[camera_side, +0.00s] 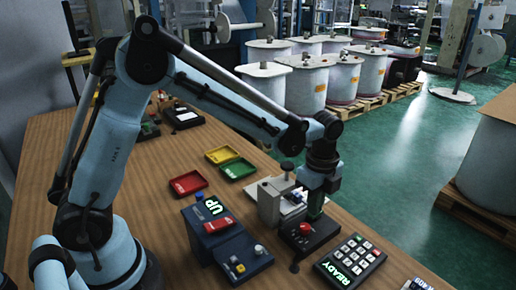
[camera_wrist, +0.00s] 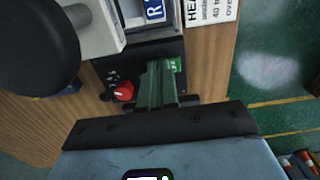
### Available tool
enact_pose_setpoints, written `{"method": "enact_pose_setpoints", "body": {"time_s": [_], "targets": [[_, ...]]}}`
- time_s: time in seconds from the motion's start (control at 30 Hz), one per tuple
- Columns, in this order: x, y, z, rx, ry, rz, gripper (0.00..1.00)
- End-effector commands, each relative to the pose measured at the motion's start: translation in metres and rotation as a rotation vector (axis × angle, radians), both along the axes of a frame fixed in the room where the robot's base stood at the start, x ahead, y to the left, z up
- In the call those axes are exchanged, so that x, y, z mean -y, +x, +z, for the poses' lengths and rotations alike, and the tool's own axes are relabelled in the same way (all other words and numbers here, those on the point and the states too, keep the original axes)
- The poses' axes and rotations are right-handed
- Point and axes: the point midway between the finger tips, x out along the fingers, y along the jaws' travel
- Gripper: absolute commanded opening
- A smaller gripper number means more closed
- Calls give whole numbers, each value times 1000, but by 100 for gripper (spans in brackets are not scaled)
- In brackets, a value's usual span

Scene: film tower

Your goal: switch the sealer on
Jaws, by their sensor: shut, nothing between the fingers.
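The sealer (camera_side: 268,201) is a pale press-like machine with a dark control box (camera_side: 322,236) at its front, right of centre in the side view. The box carries a red knob (camera_side: 305,229), which also shows in the wrist view (camera_wrist: 123,91) with small white marks beside it. A small green patch with white marking (camera_wrist: 177,65) lies right of the fingertips. My gripper (camera_side: 314,214) has green fingers and is shut and empty. In the wrist view its fingertips (camera_wrist: 160,66) are over the control box, right of the red knob. They hide part of the box; contact cannot be told.
A blue box with a lit "UP" display (camera_side: 212,207) stands left of the sealer. A keypad reading "READY" (camera_side: 350,262) lies at the front right. Red (camera_side: 188,184), yellow (camera_side: 221,155) and green (camera_side: 238,170) trays lie behind. Bare wood table lies between.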

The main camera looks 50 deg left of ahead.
Motion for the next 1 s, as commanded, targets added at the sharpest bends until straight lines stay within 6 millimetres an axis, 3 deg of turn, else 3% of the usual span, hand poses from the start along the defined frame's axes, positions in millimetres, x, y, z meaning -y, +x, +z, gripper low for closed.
{"method": "enact_pose_setpoints", "body": {"time_s": [0.27,0.43,1.0], "targets": [[0,1,1,2,0,0,0],[0,0,13,2,0,0,0],[0,-1,115,1,0,0,0]]}}
